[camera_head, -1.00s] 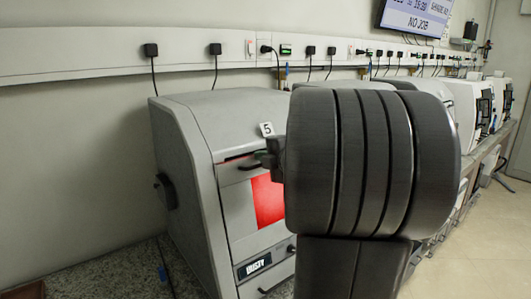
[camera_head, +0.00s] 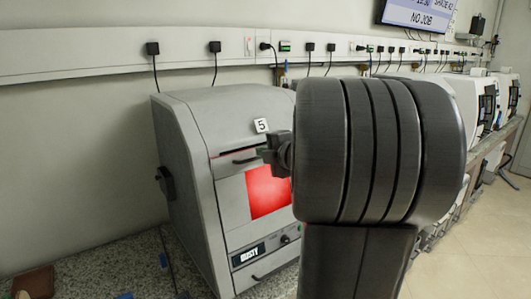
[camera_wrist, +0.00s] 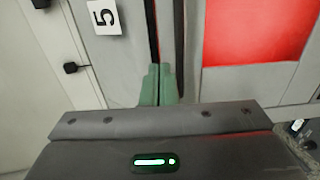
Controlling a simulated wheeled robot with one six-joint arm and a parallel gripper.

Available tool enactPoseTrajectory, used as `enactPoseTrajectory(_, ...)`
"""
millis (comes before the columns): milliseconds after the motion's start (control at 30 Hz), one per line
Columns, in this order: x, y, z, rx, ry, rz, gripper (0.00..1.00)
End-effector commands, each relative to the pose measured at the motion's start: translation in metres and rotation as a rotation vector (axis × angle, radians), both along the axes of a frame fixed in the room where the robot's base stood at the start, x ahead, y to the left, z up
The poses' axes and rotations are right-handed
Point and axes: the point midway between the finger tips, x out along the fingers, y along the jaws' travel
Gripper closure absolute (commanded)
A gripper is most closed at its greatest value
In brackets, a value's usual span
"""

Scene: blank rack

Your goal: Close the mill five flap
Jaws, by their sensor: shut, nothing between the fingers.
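Mill five is a grey box (camera_head: 180,150) with a "5" label (camera_head: 262,125), a red lit window (camera_head: 268,192) and a "DUSTY" display. Its flap (camera_head: 228,165), with a dark handle, is on the upper front above the window. A thin dark line runs along its top edge; I cannot tell whether it is fully shut. My gripper (camera_head: 268,154) is at the right of the handle, partly hidden by my arm. In the wrist view, my green fingers (camera_wrist: 159,84) are together and empty, close to the flap front by a dark gap (camera_wrist: 152,30). Contact is unclear.
More grey mills (camera_head: 468,100) stand along the bench to the right. A trunking rail (camera_head: 110,58) with plugs and hanging cables runs along the wall. A screen (camera_head: 418,14) hangs at the upper right. Free floor (camera_head: 480,240) lies to the right.

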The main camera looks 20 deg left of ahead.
Motion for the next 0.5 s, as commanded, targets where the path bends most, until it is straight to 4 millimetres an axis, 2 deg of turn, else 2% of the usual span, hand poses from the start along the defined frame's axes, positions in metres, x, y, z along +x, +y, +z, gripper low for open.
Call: enactPoseTrajectory(500, -0.046, -0.06, 0.016, -0.001, -0.002, -0.004, 1.0)
